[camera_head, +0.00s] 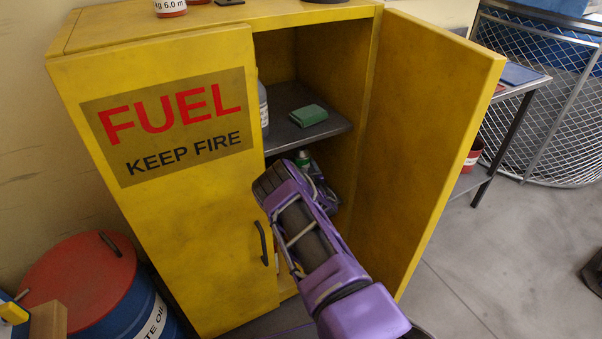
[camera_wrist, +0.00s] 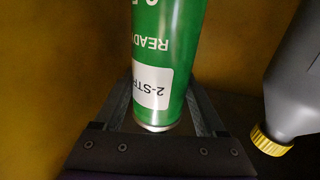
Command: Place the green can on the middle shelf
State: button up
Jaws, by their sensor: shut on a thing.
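The green can (camera_wrist: 165,50) stands between the two fingers of my gripper (camera_wrist: 165,108) in the wrist view, its printed label upside down in the picture. My gripper is shut on it. In the head view only a small green part of the can (camera_head: 302,158) shows past my purple arm, inside the open yellow cabinet, lower in the picture than the dark grey shelf (camera_head: 285,135). Most of the can and the fingers are hidden there. I cannot tell whether the can touches anything beneath it.
On the grey shelf are a green block-like item (camera_head: 308,115) and a partly hidden grey bottle (camera_head: 263,105). A grey bottle with a yellow cap (camera_wrist: 270,140) is close right in the wrist view. The open cabinet door (camera_head: 430,130) stands right of my arm; the closed door (camera_head: 190,220) is left.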

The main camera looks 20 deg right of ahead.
aim_at(302, 170)
notch_tip(302, 170, down, 4)
jog(key=shift+r+b, duration=0.2)
jog(key=shift+b, duration=0.2)
jog(key=shift+w+f, duration=0.2)
jog(key=shift+f, duration=0.1)
jog(key=shift+f+b, duration=0.15)
jog(key=shift+b, duration=0.15)
jog(key=o, duration=1.4)
jog(key=shift+r+p, duration=0.35)
jog(key=shift+p, duration=0.05)
jog(key=s+p, duration=0.2)
jog(key=s, duration=1)
jog(key=shift+f, duration=0.1)
